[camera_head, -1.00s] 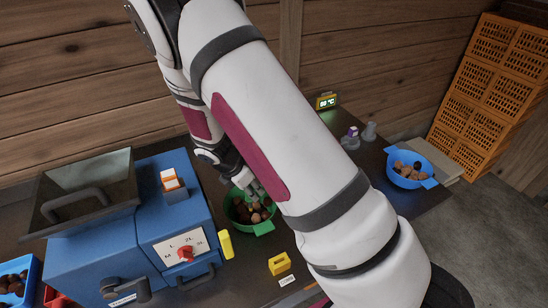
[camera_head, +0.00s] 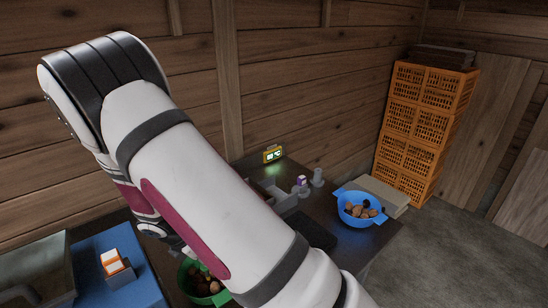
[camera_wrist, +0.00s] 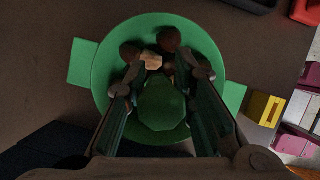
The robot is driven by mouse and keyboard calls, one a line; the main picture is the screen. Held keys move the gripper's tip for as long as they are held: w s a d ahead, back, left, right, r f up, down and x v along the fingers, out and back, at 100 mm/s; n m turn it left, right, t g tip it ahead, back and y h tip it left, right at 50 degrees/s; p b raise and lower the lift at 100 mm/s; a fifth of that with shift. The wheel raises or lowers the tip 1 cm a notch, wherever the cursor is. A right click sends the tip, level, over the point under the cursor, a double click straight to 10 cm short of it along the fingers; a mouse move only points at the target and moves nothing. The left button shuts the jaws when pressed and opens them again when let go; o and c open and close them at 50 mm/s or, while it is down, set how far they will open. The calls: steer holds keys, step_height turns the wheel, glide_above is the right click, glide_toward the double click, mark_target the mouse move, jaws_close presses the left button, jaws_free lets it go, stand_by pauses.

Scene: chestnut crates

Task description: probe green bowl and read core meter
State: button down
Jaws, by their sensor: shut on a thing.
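The green bowl (camera_wrist: 103,80) lies under my gripper in the wrist view, with brown chestnuts and a paler piece (camera_wrist: 151,60) inside. In the head view its rim (camera_head: 187,290) is at the bottom, partly behind my arm. My gripper (camera_wrist: 165,82) is over the bowl, shut on a dark green faceted thing (camera_wrist: 162,105) between its fingers. Its lower end is hidden, so I cannot tell whether it touches the chestnuts. The core meter (camera_head: 273,154), a small yellow box with a lit green display, stands at the back of the table. Its digits are too small to read surely.
A blue bowl (camera_head: 343,195) with chestnuts stands on the table's right. A grey holder (camera_head: 274,194) and small purple-topped item (camera_head: 302,182) are near the meter. A blue machine (camera_head: 125,255) is at left. Orange crates (camera_head: 415,130) stand behind. A yellow block (camera_wrist: 262,108) is beside the green bowl.

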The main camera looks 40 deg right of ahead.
steer(key=shift+r+p, duration=1.05)
steer(key=shift+r, duration=3.5)
